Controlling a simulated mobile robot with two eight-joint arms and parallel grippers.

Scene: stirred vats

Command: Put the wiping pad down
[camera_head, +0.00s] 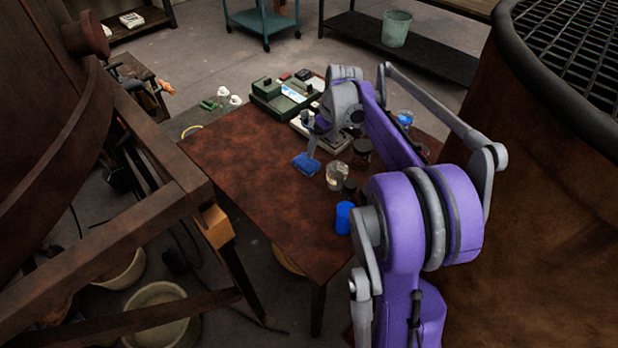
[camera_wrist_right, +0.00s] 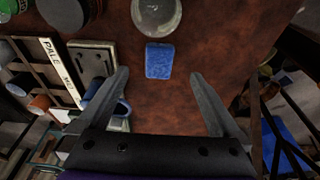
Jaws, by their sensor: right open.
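The wiping pad, a small blue block (camera_head: 306,164), lies on the brown table (camera_head: 240,170) near its middle. It also shows in the right wrist view (camera_wrist_right: 159,61), flat on the table top. My right gripper (camera_wrist_right: 160,77) is open, with the pad just beyond and between its spread fingertips and clear space on both sides. In the head view my right gripper (camera_head: 312,138) is above and beside the pad, partly covered by its own wrist. My left gripper is not in view.
A clear jar (camera_head: 338,177) stands close to the pad, with a blue container (camera_head: 344,217) nearer the table's front right. A green device (camera_head: 284,97) sits at the back. The table's left part is clear. A large rusty vat (camera_head: 530,210) stands at right.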

